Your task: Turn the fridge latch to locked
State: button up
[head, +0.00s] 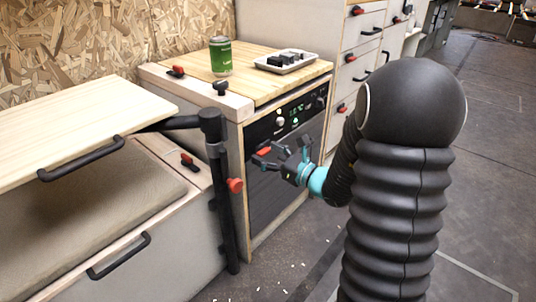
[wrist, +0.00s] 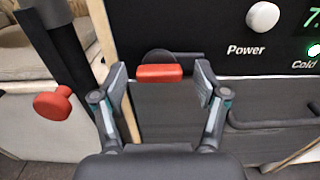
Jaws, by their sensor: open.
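The fridge (head: 285,186) has a dark front with a control panel under the wooden counter. Its latch (head: 264,151) is a red bar on a dark round base at the panel's upper left. In the wrist view the latch (wrist: 158,72) lies level, straight ahead between my fingertips. My gripper (head: 281,152) is in front of the fridge's upper left front. In the wrist view my gripper (wrist: 160,82) is open, with one finger on each side of the red bar and visible gaps. I cannot tell how deep the bar sits between the fingers.
A black post (head: 218,190) with a red knob (head: 235,185) stands left of the fridge, beside a raised wooden table (head: 80,125). A green can (head: 220,56) and a white tray (head: 286,63) are on the counter. The fridge handle (wrist: 270,123) is right of my gripper. Open floor lies right.

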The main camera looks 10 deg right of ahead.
jog(key=shift+w+a, duration=0.1)
jog(key=c, duration=1.2)
jog(key=shift+o, duration=0.2)
jog(key=shift+m+p, duration=0.3)
jog(key=m+p, duration=0.3)
jog(key=shift+r+m, duration=0.2)
jog(key=shift+m, duration=0.1)
jog(key=m+p, duration=0.6)
jog(key=shift+p, duration=0.4)
jog(key=m+p, duration=0.2)
jog(key=m, duration=0.1)
jog(key=shift+m+p, duration=0.3)
jog(key=shift+m, duration=0.1)
jog(key=shift+f+m, duration=0.15)
jog(key=shift+m, duration=1.75)
